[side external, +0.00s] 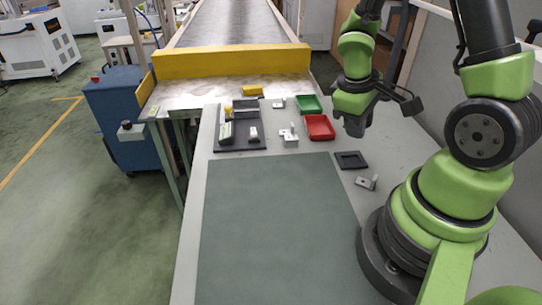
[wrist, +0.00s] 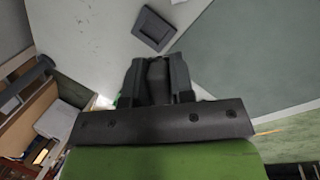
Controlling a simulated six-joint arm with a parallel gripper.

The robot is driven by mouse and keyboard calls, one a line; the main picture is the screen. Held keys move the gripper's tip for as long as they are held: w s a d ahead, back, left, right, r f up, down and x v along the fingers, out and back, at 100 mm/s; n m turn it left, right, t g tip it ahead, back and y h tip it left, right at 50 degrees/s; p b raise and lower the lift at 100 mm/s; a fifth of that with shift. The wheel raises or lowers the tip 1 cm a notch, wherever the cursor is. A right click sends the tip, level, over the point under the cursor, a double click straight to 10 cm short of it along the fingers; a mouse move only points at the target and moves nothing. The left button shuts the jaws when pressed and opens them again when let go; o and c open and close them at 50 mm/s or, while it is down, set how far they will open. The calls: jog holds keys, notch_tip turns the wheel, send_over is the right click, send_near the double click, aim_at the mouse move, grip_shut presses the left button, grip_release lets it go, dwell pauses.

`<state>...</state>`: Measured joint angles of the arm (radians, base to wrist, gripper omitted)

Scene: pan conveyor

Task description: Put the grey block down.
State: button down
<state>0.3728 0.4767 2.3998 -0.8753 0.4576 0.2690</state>
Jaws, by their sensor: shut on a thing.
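My gripper (side external: 355,126) is above the right part of the light grey table, in front of the red tray's right side in the side view. In the wrist view my gripper (wrist: 157,66) has its two dark fingers shut on a dark grey block (wrist: 157,78). The block fills the gap between the fingers, and its lower part is hidden by the gripper body. In the side view I cannot make out the block clearly. It appears held above the table, clear of the black square frame.
A black square frame (side external: 350,160) lies on the table; it also shows in the wrist view (wrist: 153,28). The green-grey mat (side external: 275,230) is bare.

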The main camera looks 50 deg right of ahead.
jog(key=w+a+r, duration=0.6)
jog(key=w+a, duration=0.3)
jog(key=a, duration=0.2)
jog(key=g+y, duration=0.3)
send_over(288, 201)
jog(key=w, duration=0.1)
notch_tip(288, 201, down, 7)
jog(key=shift+w+f, duration=0.1)
jog(key=shift+w, duration=0.05)
notch_tip(288, 201, down, 10)
jog(key=shift+r, duration=0.2)
jog(key=shift+f, duration=0.15)
